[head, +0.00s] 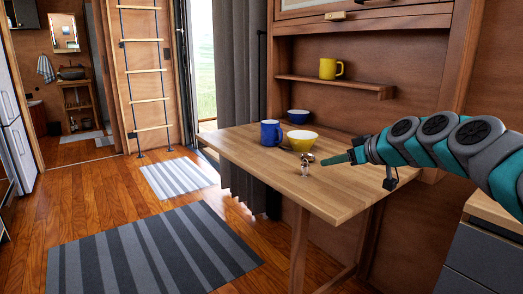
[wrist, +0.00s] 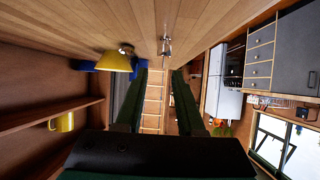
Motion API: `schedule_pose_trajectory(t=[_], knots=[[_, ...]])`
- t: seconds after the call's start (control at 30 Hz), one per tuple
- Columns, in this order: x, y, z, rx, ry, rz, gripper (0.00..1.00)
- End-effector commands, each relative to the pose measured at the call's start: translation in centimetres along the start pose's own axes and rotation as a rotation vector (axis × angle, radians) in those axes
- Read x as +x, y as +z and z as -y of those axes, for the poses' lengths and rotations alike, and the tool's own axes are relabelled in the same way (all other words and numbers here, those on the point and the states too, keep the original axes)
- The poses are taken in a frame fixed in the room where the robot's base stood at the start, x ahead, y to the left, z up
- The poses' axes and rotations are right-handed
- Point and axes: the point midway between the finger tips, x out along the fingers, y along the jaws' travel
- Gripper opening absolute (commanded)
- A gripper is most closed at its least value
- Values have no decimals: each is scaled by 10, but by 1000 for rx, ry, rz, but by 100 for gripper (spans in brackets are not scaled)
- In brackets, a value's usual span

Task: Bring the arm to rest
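My arm (head: 430,140) reaches in from the right over the wooden table (head: 255,165). My gripper (head: 330,159) points left, level, a little above the table top. In the wrist view my gripper (wrist: 159,75) shows two dark green fingers spread apart with nothing between them. A small silver goblet-like object (head: 305,168) stands upright on the table just past the fingertips. It also shows in the wrist view (wrist: 165,46), beyond the gap between the fingers. In the head view the fingertips almost overlap it, and whether they touch cannot be told.
A blue mug (head: 270,134), a yellow bowl (head: 302,141) and a blue bowl (head: 298,116) stand on the table. A yellow mug (head: 328,68) sits on the wall shelf (head: 335,84). A grey cabinet (head: 485,255) is at lower right. The table's near left part is clear.

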Motion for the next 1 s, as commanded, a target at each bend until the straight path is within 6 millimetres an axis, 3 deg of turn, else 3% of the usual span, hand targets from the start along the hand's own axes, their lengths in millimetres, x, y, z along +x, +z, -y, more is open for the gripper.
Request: schedule_pose_trajectory(t=[0.07,0.37,0.57,0.67,0.83,1.0], knots=[[0,0,2,0,-2,2,38],[-3,11,57,6,-67,83,38],[-8,31,107,21,-112,180,38],[-14,51,138,35,-135,255,38],[-36,111,199,86,-142,454,38],[-80,209,249,203,-63,737,38]])
